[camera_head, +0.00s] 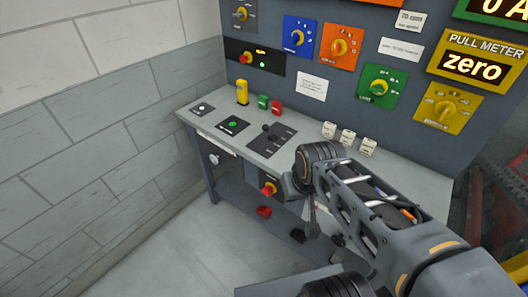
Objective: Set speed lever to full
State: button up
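A panel with small black levers (268,131) is set in the grey console top, left of my arm. No label marking the speed lever is readable, so I cannot tell for certain which control it is. My arm reaches in from the lower right, and its end bends down in front of the console's front edge. My gripper (311,224) shows only as a small dark shape below the elbow, right of the red knob. Its fingers are too small and dark to read. It is apart from the levers on the console top.
The console (205,121) also bears a green button (232,124), a yellow block (242,91) and several white switches. A red knob (268,189) is on its front; a red pedal-like part (263,211) is lower. A wall (110,120) stands left; floor at lower left is clear.

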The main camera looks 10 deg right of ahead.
aim_at(265, 128)
jog(key=z, duration=0.1)
jog(key=k, duration=0.5)
jog(key=u, duration=0.85)
jog(key=i, duration=1.1)
jog(key=z, duration=0.35)
